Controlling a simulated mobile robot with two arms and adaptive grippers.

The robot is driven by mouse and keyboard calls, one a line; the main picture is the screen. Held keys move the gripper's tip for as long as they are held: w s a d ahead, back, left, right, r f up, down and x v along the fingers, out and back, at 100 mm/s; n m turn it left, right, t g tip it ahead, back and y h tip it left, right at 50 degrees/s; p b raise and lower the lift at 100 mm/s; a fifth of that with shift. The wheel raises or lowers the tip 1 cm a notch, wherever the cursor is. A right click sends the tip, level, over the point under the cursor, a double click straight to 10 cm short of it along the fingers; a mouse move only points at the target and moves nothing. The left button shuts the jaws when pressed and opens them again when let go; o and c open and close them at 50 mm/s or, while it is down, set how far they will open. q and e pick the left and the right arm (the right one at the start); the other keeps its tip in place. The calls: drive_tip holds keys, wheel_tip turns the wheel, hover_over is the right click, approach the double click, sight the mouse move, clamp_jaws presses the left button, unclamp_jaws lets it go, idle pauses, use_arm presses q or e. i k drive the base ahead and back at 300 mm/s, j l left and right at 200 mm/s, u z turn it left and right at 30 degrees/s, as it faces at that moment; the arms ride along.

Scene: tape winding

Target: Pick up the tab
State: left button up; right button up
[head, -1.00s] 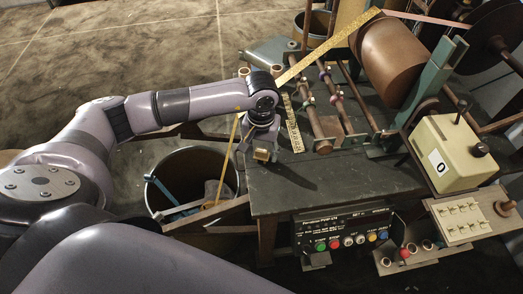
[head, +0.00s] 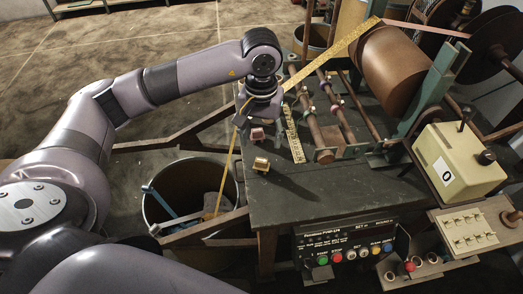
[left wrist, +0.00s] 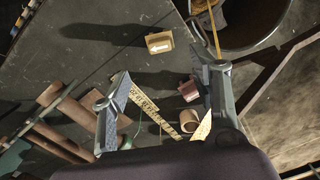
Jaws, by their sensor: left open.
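A small tan block (head: 261,164) lies on the dark bench top near its left edge. In the left wrist view it shows a pale arrow mark (left wrist: 159,43) and lies beyond my fingertips. A reddish block (head: 257,134) sits behind it; in the left wrist view the reddish block (left wrist: 189,91) lies between my fingers, closer to the right one. I cannot tell which of these is the tab. My left gripper (head: 257,118) is open and points down over the bench; in the left wrist view its fingers (left wrist: 165,97) are wide apart, with nothing held. My right gripper is not in view.
A short tan tube (left wrist: 189,122) stands near the reddish block. A yellow ruled strip (head: 294,135) lies beside the rollers (head: 318,130). A bin (head: 148,212) stands left of the bench (head: 330,190), a yellow strip hanging towards it. The control panel (head: 345,245) is at the front.

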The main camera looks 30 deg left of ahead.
sight(489, 235)
drive_tip(key=z, duration=1.2)
